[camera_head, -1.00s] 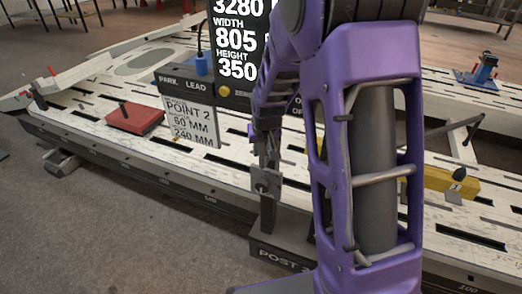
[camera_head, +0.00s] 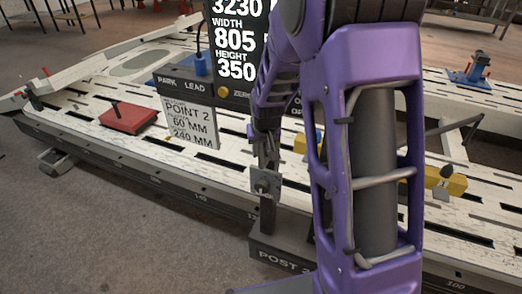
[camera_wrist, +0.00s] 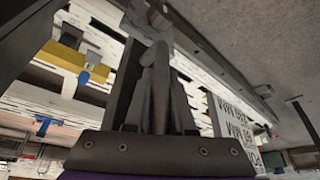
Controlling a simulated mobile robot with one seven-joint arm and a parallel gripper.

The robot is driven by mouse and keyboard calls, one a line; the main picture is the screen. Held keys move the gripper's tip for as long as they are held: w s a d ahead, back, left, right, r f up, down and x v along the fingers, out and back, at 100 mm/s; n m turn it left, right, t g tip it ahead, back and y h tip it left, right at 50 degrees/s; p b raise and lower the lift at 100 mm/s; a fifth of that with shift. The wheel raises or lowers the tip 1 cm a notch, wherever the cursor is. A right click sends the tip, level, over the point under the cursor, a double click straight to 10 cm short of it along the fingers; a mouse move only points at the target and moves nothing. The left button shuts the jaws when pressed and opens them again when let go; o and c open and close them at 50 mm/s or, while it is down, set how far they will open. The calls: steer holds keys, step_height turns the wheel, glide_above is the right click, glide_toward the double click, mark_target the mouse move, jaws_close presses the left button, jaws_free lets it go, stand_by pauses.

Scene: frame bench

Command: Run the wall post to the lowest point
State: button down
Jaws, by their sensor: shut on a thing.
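The wall post is a dark upright bar (camera_head: 268,215) on a dark base (camera_head: 275,252) marked "POST 2", at the near edge of the white bench (camera_head: 215,178). A grey plate (camera_head: 265,182) sits on the bar. My gripper (camera_head: 266,142) is at the bar's upper part, partly hidden by my purple arm. In the wrist view my gripper (camera_wrist: 160,85) is shut on a grey part of the post; the exact grip surface is hard to make out. A display (camera_head: 238,40) reads 3230, width 805, height 350. A card (camera_head: 190,122) reads "POINT 2", 60 MM, 240 MM.
A red block (camera_head: 128,118) lies on the slotted bench left of the card. A yellow bar (camera_head: 455,184) lies to the right, behind my arm. A blue device (camera_head: 470,68) stands at the far right. Clear floor (camera_head: 100,240) lies in front of the bench.

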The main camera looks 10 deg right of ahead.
steer(key=shift+w, duration=0.15)
steer(key=c, duration=1)
jaws_free()
steer(key=shift+c, duration=0.2)
steer(key=p+v, duration=0.2)
steer(key=v, duration=1.5)
steer(key=shift+s+a+r, duration=0.15)
steer(key=shift+s, duration=0.05)
